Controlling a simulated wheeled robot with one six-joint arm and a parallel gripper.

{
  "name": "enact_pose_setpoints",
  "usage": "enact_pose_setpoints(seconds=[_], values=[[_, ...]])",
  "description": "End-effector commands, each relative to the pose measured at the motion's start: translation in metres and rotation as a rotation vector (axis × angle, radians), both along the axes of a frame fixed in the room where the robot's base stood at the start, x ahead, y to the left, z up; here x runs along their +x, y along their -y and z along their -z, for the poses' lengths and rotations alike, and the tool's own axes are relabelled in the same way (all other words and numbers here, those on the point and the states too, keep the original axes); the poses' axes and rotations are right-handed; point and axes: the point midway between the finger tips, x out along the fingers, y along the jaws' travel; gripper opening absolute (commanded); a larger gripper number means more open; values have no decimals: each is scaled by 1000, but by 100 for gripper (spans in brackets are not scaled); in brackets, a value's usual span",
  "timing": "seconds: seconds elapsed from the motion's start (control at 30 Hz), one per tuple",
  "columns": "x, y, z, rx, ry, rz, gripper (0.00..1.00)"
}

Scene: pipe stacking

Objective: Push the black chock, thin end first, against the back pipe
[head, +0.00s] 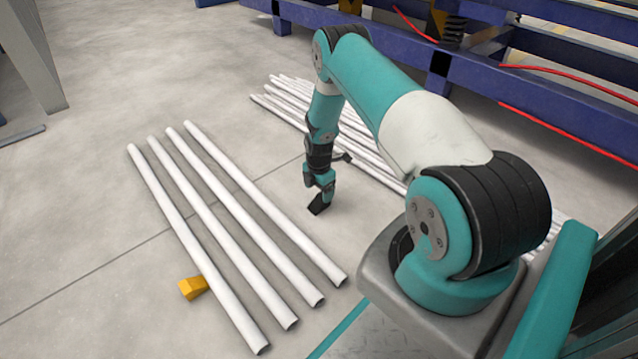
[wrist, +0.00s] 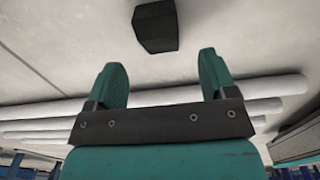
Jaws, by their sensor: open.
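The black chock (head: 318,208) sits on the concrete floor, just below my gripper (head: 324,186) in the head view. In the wrist view the chock (wrist: 155,27) is a dark block beyond the fingertips, roughly centred between them. My gripper (wrist: 163,72) is open and empty, its two teal fingers apart. A gap shows between the fingertips and the chock in the wrist view. Several white pipes (head: 300,95) lie close together behind my arm, partly hidden by it. White pipes (wrist: 280,88) also show behind the fingers in the wrist view. I cannot tell the chock's thin end.
Several spaced white pipes (head: 213,227) lie on the floor at left. A yellow chock (head: 192,287) touches or nearly touches the leftmost one. A blue rack (head: 480,80) with red hoses stands at the back right. Floor between the two pipe groups is clear around the black chock.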

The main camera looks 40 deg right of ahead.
Motion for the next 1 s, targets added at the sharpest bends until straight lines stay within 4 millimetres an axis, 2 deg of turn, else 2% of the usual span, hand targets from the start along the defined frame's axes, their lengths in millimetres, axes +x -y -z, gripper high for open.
enact_pose_setpoints(seconds=[0.03,0.1,0.3,0.47,0.77,1.0], values=[[0,0,17,0,-1,0,78],[0,0,29,0,0,0,78],[0,0,53,0,1,0,78],[0,0,60,0,0,0,78],[0,0,60,0,0,0,78],[0,0,60,0,0,0,25]])
